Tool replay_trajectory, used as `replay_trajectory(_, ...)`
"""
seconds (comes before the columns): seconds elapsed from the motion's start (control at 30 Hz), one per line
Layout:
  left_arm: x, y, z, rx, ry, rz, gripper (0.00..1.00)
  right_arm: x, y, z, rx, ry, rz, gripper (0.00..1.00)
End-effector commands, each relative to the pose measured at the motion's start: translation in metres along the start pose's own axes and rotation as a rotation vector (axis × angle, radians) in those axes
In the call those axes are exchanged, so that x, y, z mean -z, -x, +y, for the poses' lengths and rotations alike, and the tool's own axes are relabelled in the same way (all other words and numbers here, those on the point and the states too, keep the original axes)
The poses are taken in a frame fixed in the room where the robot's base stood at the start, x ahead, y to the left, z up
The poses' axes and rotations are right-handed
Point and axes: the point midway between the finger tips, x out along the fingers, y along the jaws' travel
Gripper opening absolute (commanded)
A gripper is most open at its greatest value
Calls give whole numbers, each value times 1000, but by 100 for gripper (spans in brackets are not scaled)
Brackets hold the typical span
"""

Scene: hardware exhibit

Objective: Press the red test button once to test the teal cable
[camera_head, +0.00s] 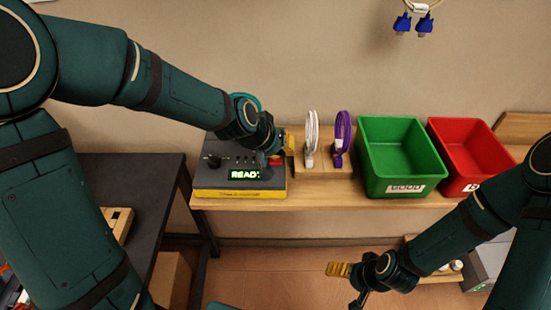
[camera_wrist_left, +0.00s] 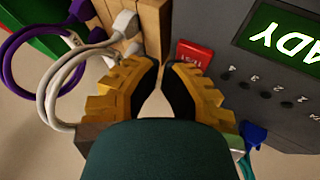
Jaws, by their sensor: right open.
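The tester (camera_head: 213,180) stands on the wooden shelf, its green screen (camera_head: 243,174) showing READY, cut off by my arm. The red test button (camera_wrist_left: 194,53) is just beyond my left fingertips in the left wrist view; a bit of it shows in the head view (camera_head: 276,161). A blue plug (camera_wrist_left: 254,135) sits at the tester's side with a piece of teal cable (camera_wrist_left: 246,168); the rest is hidden. My left gripper (camera_wrist_left: 161,66) is over the tester's right edge, fingertips close together, contact unclear. My right gripper (camera_head: 346,280) is low, away from the tester, and open.
White (camera_head: 311,138) and purple (camera_head: 342,140) cables stand in a wooden holder right of the tester. A green bin (camera_head: 405,186) marked GOOD and a red bin (camera_head: 466,160) stand further right. A dark table (camera_head: 155,185) is at left. Blue plugs (camera_head: 413,23) hang above.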

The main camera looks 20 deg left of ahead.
Motion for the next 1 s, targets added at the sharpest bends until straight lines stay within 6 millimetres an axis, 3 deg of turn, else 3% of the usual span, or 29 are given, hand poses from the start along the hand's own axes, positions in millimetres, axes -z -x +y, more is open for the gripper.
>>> replay_trajectory(1.0,-4,-6,-3,0,0,-1,0,-1,-7,3,0,0,0,85)
